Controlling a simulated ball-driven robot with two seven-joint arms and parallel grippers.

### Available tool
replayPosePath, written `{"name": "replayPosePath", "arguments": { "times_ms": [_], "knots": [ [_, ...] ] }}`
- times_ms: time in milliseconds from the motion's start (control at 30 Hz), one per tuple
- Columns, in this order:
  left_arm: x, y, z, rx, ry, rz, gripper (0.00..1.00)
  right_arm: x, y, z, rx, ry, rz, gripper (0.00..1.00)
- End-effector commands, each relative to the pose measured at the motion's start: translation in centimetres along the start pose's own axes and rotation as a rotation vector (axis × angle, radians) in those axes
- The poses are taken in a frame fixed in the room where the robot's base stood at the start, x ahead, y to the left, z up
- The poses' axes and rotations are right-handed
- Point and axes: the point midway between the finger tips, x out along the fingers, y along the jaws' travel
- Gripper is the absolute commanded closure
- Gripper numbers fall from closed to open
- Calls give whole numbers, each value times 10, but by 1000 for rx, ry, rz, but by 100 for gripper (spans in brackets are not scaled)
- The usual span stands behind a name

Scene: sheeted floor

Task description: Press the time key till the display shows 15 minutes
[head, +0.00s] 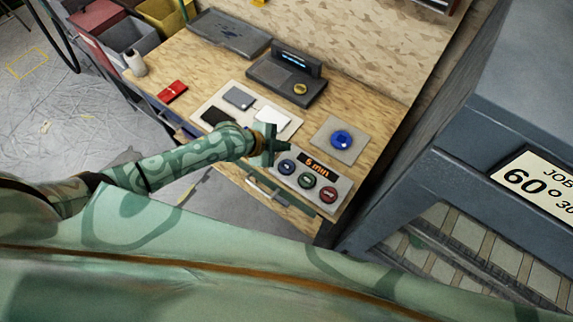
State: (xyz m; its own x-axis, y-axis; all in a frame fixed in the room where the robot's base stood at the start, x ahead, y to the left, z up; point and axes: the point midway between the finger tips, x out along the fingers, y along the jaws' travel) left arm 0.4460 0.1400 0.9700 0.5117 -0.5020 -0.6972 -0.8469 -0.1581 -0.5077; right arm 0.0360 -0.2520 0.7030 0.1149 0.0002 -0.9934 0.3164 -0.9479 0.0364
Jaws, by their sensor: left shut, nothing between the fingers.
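A timer panel (338,188) lies near the front edge of the wooden bench. Its dark display (317,165) shows orange text that reads like "6 min". Below the display sit three round keys: a blue key (287,167), a green key (307,180) and a red key (328,195). Their small symbols are too small to read. My left gripper (270,155) is shut and empty at the panel's left end, close beside the blue key. I cannot tell whether it touches the panel. My right gripper is not in view.
A blue knob on a plate (356,148) is behind the panel. A pale tray (217,102) with flat pieces, a red item (173,91), a dark device (270,83) and a white bottle (135,63) share the bench. A grey cabinet (500,110) stands at the right.

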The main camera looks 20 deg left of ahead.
Motion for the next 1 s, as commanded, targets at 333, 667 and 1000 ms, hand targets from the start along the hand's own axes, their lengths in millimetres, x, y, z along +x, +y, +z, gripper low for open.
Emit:
{"name": "replayPosePath", "arguments": {
  "times_ms": [333,667,1000],
  "knots": [
    [4,2,3,-3,-1,-1,100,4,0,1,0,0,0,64],
    [29,21,21,-6,-1,0,100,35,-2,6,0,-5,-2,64],
    [60,43,44,-4,-1,-1,100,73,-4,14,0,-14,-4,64]
  ]
}}
